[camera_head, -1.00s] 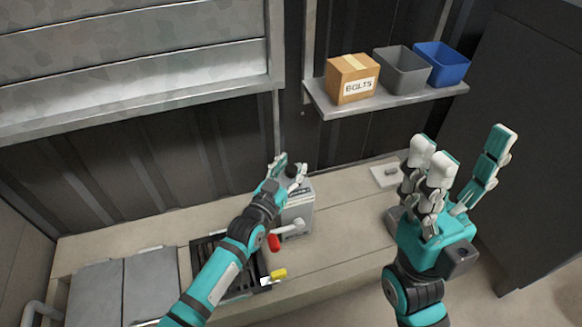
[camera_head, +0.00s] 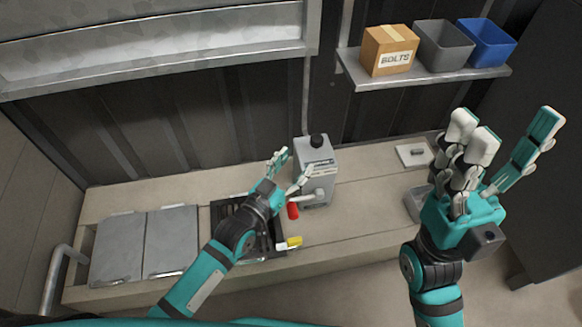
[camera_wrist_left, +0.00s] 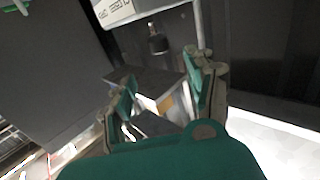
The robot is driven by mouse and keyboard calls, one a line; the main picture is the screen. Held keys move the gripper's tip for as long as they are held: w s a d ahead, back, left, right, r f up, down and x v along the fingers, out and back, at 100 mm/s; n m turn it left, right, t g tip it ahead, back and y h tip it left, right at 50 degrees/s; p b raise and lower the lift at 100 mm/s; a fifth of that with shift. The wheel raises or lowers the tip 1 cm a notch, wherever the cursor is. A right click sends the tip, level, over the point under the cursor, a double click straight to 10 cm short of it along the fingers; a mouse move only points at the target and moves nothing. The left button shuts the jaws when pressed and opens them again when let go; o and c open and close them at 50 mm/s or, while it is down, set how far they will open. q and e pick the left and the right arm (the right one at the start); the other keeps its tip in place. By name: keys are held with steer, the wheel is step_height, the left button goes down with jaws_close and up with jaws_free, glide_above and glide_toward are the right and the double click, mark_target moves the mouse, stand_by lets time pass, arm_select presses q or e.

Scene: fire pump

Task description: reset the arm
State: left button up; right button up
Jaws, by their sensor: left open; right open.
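My left gripper (camera_head: 290,171) is open and empty in the head view. It is over the counter, just left of a grey pump box (camera_head: 316,170) with a black cap on top. In the left wrist view its open fingers (camera_wrist_left: 165,95) show with nothing held between them. My right gripper (camera_head: 505,145) is open and empty, fingers pointing up, raised at the right in front of the counter's right end. A red handle (camera_head: 293,210) and a yellow handle (camera_head: 294,242) show beside my left forearm.
A wall shelf (camera_head: 430,79) holds a cardboard box (camera_head: 389,50) marked BOLTS, a grey bin (camera_head: 443,46) and a blue bin (camera_head: 487,43). Grey lids (camera_head: 171,240) and a dark grate (camera_head: 228,217) lie on the counter (camera_head: 340,226). A white plate (camera_head: 413,153) lies near the wall.

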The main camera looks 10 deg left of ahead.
arm_select(q)
steer(key=shift+s+a, duration=0.25)
steer(key=shift+s, duration=0.3)
